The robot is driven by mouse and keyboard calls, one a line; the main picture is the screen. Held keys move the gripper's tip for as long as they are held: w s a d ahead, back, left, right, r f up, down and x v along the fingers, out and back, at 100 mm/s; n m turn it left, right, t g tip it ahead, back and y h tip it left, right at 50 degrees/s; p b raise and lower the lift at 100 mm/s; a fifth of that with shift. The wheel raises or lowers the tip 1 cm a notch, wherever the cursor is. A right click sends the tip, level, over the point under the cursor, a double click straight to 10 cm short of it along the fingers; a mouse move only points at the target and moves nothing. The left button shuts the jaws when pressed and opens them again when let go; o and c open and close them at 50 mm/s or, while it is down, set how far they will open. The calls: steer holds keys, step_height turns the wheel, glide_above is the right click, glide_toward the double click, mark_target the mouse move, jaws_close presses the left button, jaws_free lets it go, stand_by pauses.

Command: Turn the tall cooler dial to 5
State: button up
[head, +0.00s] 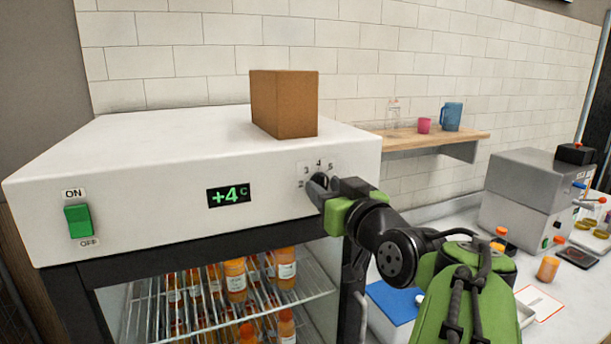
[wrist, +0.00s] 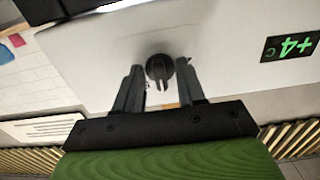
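The tall cooler (head: 140,165) is a white-topped cabinet with a green display (head: 228,195) reading +4 C. Its dark dial is on the right of the front panel, below the printed numbers (head: 319,165), where 3, 4 and 5 show. In the wrist view the round black dial (wrist: 158,68) with its raised grip bar lies between my two fingertips. My gripper (head: 322,187) is at the dial and hides most of it in the head view. In the wrist view my gripper (wrist: 160,73) is open, with a finger on each side of the dial. I cannot tell where the dial points.
A brown box (head: 284,103) stands on the cooler. A green power switch (head: 78,220) is at the panel's left. Orange bottles (head: 235,275) fill the shelves below. A wall shelf (head: 430,141) and a counter with a grey machine (head: 522,205) are on the right.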

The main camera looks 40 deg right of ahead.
steer(key=shift+w+d, duration=0.1)
steer(key=shift+w, duration=0.1)
steer(key=shift+s+a+r, duration=0.2)
steer(key=shift+s+a, duration=0.05)
steer(key=shift+s, duration=0.3)
steer(key=shift+w+d+f, duration=0.1)
steer(key=shift+w, duration=0.1)
jaws_close()
steer(key=shift+m, duration=0.3)
steer(key=m, duration=0.4)
steer(key=shift+m, duration=2.2)
